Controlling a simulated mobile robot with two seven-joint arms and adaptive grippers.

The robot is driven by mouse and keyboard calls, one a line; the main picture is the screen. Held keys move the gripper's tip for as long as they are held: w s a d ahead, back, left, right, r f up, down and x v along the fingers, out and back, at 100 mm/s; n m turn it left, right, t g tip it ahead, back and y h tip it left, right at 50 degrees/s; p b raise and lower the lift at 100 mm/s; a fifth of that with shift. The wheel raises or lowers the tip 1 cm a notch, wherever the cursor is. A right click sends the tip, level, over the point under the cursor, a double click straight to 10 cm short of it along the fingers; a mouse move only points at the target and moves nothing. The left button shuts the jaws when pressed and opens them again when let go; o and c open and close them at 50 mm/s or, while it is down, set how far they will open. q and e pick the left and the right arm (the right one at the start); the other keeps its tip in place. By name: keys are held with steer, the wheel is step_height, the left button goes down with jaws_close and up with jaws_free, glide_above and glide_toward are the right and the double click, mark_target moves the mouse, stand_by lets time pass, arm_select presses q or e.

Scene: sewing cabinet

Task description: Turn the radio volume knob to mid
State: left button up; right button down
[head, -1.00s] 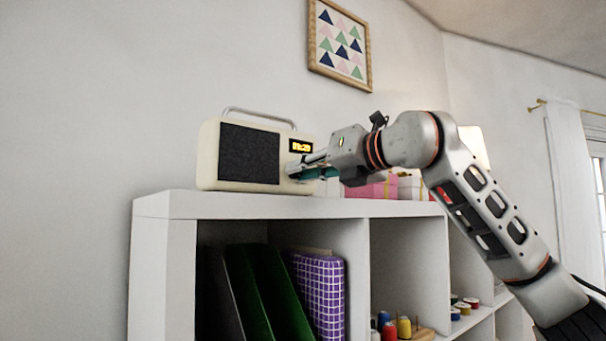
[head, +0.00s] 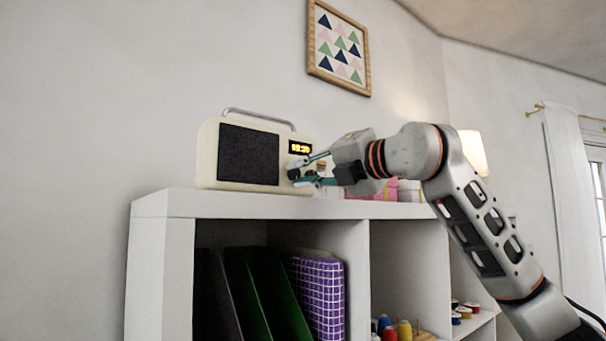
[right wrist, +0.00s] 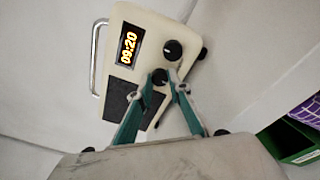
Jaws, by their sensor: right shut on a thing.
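The cream radio (head: 208,155) stands on top of the white shelf unit, with a dark speaker panel, a lit display reading 09:20 and a carry handle. In the right wrist view the radio (right wrist: 165,28) appears turned on its side, with two black knobs beside the display. My right gripper (head: 299,174) reaches the radio's front from the right. In the wrist view its teal fingers (right wrist: 160,80) are shut on the knob nearer the speaker (right wrist: 159,77). The other knob (right wrist: 172,50), with a small white mark, is free. Neither knob carries a readable label. My left gripper is not in view.
The white shelf unit (head: 165,204) has compartments with green and dark folders (head: 260,300), purple checked fabric (head: 318,295) and thread spools (head: 404,329). Pink and white boxes (head: 408,190) stand behind my right gripper. A lamp (head: 472,152) glows further right.

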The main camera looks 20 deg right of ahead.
stand_by(0.4)
steer(key=c, duration=1.9)
jaws_free()
steer(key=shift+s+d, duration=0.1)
steer(key=shift+s, duration=0.05)
steer(key=v, duration=1.1)
steer(key=shift+s+d, duration=0.1)
steer(key=shift+s, duration=0.2)
